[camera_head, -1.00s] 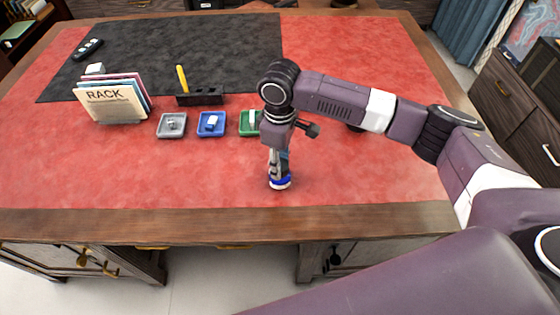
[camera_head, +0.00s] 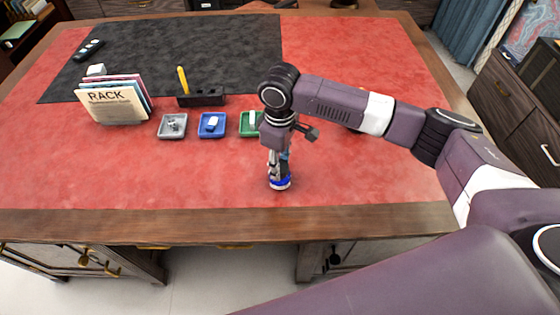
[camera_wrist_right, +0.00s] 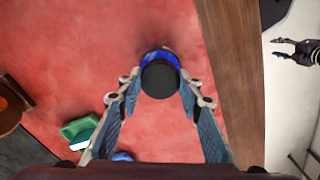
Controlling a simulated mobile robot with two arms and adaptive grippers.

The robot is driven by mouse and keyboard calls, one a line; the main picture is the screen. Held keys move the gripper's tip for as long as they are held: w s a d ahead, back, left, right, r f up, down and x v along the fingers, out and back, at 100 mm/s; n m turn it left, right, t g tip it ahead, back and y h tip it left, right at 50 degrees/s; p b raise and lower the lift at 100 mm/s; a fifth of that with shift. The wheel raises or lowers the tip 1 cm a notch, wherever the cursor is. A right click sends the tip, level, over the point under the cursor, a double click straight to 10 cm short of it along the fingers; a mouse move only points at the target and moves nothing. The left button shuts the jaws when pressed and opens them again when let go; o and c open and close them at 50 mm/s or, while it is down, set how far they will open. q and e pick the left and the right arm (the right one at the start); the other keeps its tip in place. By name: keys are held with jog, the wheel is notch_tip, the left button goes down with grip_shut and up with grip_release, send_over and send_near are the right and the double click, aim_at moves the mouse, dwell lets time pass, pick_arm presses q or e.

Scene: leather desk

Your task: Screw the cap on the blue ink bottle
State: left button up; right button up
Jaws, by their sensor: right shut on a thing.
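The blue ink bottle (camera_head: 280,184) stands upright on the red leather near the desk's front edge; only its low blue part shows in the head view. In the right wrist view a round black cap (camera_wrist_right: 160,79) sits over the bottle, with the blue glass (camera_wrist_right: 158,56) showing behind it. My right gripper (camera_head: 279,176) points straight down from above, its fingers shut on the cap. Whether the thread is engaged is hidden. My left gripper (camera_wrist_right: 283,48) shows only in the right wrist view, at its right edge beyond the desk; its fingers are apart and empty.
Grey (camera_head: 172,126), blue (camera_head: 211,124) and green (camera_head: 249,123) trays with small items stand behind the bottle to the left. A folder rack (camera_head: 112,103) and a black holder (camera_head: 201,97) stand farther left. The red leather left of the bottle is clear.

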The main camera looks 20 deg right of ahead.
jog(key=shift+s+m+p, duration=0.1)
jog(key=shift+m+p, duration=1.3)
jog(key=shift+p, duration=0.45)
jog(key=shift+f+m, duration=0.15)
jog(key=shift+m, duration=0.15)
jog(key=shift+p, duration=0.3)
jog(key=shift+m+p, duration=0.3)
jog(key=shift+p, duration=0.15)
jog(key=shift+m+p, duration=1)
jog(key=shift+p, duration=0.3)
jog(key=shift+m+p, duration=0.5)
jog(key=shift+p, duration=0.1)
